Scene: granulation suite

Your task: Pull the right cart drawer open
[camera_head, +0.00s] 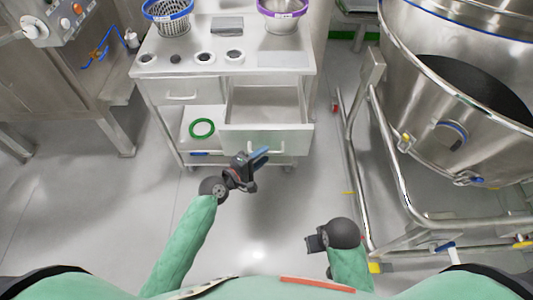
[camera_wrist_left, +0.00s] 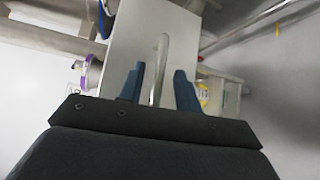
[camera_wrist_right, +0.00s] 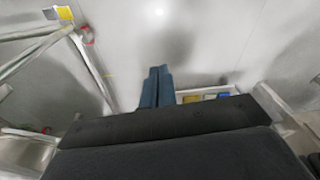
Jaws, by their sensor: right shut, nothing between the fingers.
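The right cart drawer (camera_head: 292,140) stands pulled out from the steel cart, and its empty inside shows from above. Its bar handle (camera_wrist_left: 160,68) shows in the left wrist view against the pale drawer front. My left gripper (camera_head: 258,158) is in front of the drawer in the head view. In the left wrist view its blue fingers (camera_wrist_left: 160,88) are apart, with the handle between them and gaps on both sides. My right gripper (camera_head: 314,242) is low at the right of the head view, away from the cart. In the right wrist view its fingers (camera_wrist_right: 157,86) are together and empty.
The left cart drawer (camera_head: 181,97) is closed. A green ring (camera_head: 202,128) lies on the lower shelf. The cart top (camera_head: 284,60) bears a basket, a purple-rimmed bowl and several small round items. A large steel vessel (camera_head: 440,100) on a tubular frame stands at right. Floor in front is clear.

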